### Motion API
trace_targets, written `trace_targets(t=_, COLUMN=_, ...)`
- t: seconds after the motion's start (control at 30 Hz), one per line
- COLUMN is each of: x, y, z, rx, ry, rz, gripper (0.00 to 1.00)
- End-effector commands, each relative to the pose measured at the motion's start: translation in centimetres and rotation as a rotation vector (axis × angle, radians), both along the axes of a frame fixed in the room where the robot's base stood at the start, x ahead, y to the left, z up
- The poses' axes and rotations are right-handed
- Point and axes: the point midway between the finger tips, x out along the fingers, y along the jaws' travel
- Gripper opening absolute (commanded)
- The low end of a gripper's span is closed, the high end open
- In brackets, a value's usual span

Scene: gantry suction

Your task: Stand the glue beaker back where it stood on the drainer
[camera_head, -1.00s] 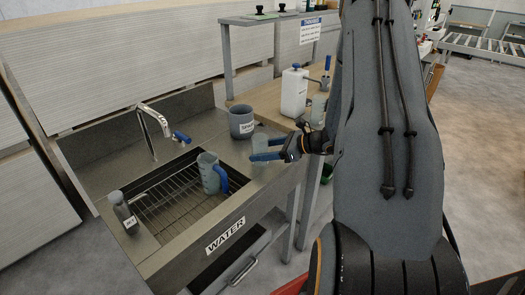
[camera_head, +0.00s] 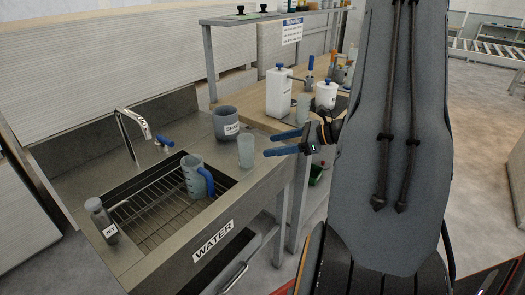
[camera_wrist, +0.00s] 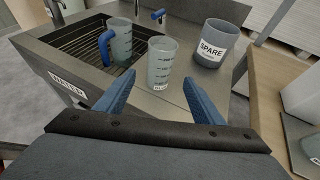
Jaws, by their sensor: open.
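A clear, pale beaker with graduation marks and a small label near its base (camera_head: 246,151) stands upright on the steel drainer (camera_head: 222,163) to the right of the sink basin. I take it for the glue beaker; its label is too small to read surely. In the wrist view the beaker (camera_wrist: 162,62) stands just beyond the blue fingertips, centred between them. My gripper (camera_head: 267,145) is open and empty, to the right of the beaker, with a small gap between them in the head view.
A blue-handled jug (camera_head: 194,178) stands on the basin's wire rack. A grey SPARE pot (camera_head: 226,123) stands behind the beaker. A white pump bottle (camera_head: 279,92) and another clear beaker (camera_head: 304,107) stand on the wooden bench.

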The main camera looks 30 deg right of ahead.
Motion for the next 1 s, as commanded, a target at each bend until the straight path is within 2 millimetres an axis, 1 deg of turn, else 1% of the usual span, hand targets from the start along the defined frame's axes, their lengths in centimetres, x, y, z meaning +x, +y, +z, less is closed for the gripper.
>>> trace_targets(t=0.1, x=-0.7, y=-0.7, z=0.4, rx=0.000, ry=0.000, rz=-0.001, gripper=0.62)
trace_targets(t=0.17, x=-1.0, y=-0.4, z=0.5, rx=-0.007, ry=0.003, rz=0.012, gripper=0.62)
trace_targets(t=0.23, x=-1.2, y=1.0, z=0.5, rx=-0.036, ry=0.013, rz=0.060, gripper=0.62)
trace_targets(t=0.27, x=-1.4, y=2.0, z=0.5, rx=-0.059, ry=0.020, rz=0.094, gripper=0.62)
trace_targets(t=0.33, x=-2.1, y=5.2, z=0.3, rx=-0.136, ry=0.038, rz=0.210, gripper=0.62)
trace_targets(t=0.37, x=-2.6, y=6.9, z=0.2, rx=-0.180, ry=0.047, rz=0.274, gripper=0.62)
trace_targets(t=0.4, x=-3.5, y=9.1, z=0.0, rx=-0.247, ry=0.055, rz=0.371, gripper=0.62)
trace_targets(t=0.47, x=-5.2, y=12.4, z=-0.3, rx=-0.359, ry=0.060, rz=0.531, gripper=0.62)
trace_targets(t=0.5, x=-6.4, y=14.2, z=-0.5, rx=-0.437, ry=0.055, rz=0.640, gripper=0.62)
trace_targets(t=0.6, x=-9.5, y=17.6, z=-0.8, rx=-0.635, ry=0.020, rz=0.910, gripper=0.62)
trace_targets(t=0.67, x=-11.2, y=19.1, z=-0.9, rx=-0.755, ry=-0.019, rz=1.071, gripper=0.62)
trace_targets(t=0.7, x=-12.1, y=19.8, z=-0.9, rx=-0.836, ry=-0.052, rz=1.178, gripper=0.62)
trace_targets(t=0.8, x=-14.0, y=21.2, z=-0.6, rx=-1.033, ry=-0.163, rz=1.437, gripper=0.62)
trace_targets(t=0.9, x=-14.9, y=22.2, z=0.0, rx=-1.210, ry=-0.296, rz=1.661, gripper=0.62)
trace_targets(t=1.0, x=-15.2, y=23.2, z=0.6, rx=-1.345, ry=-0.424, rz=1.829, gripper=0.62)
